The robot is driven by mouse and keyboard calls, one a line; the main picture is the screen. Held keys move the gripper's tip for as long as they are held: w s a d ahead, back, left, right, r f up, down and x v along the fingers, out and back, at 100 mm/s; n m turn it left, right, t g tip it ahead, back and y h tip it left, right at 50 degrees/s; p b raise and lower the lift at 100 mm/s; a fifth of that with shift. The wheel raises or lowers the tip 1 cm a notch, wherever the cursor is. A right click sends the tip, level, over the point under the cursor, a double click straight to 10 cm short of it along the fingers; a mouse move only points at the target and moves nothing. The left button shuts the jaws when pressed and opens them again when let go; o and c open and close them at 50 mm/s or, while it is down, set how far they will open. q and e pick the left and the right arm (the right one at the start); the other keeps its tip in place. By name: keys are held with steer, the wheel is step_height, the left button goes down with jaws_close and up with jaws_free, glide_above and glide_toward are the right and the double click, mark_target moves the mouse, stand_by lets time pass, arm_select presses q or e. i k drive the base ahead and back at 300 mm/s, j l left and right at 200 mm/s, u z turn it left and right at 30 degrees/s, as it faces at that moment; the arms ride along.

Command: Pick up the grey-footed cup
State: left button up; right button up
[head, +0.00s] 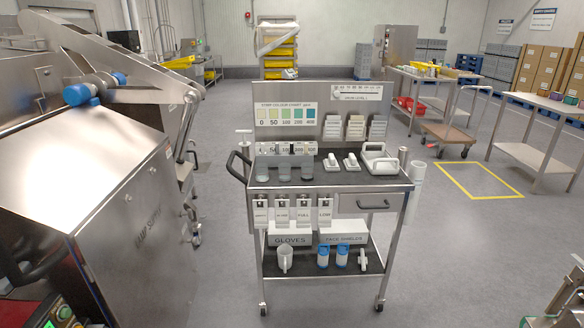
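I cannot clearly make out a grey-footed cup in the head view. Three small grey, see-through cup-like vessels stand in a row on the left of the trolley's dark top: a left one (262,174), a middle one (284,174) and a right one (307,173). Their feet are too small to tell apart. A white jug-like vessel (285,259) stands on the trolley's lower shelf. Neither of my grippers is in view.
The steel trolley (345,187) stands ahead with a chart panel (285,117) at its back. A large steel machine (110,220) fills the left side. A table (530,155) with coloured vessels stands right. Grey floor (455,255) is open right of the trolley.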

mark_target(285, 172)
steer(key=i+l+u, duration=0.1)
steer(key=i+l, duration=0.2)
steer(key=i+l+u, duration=0.15)
steer(key=i+l, duration=0.2)
steer(key=l, duration=0.15)
steer(key=i+l+u, duration=0.1)
steer(key=i+l, duration=0.15)
steer(key=l, duration=0.2)
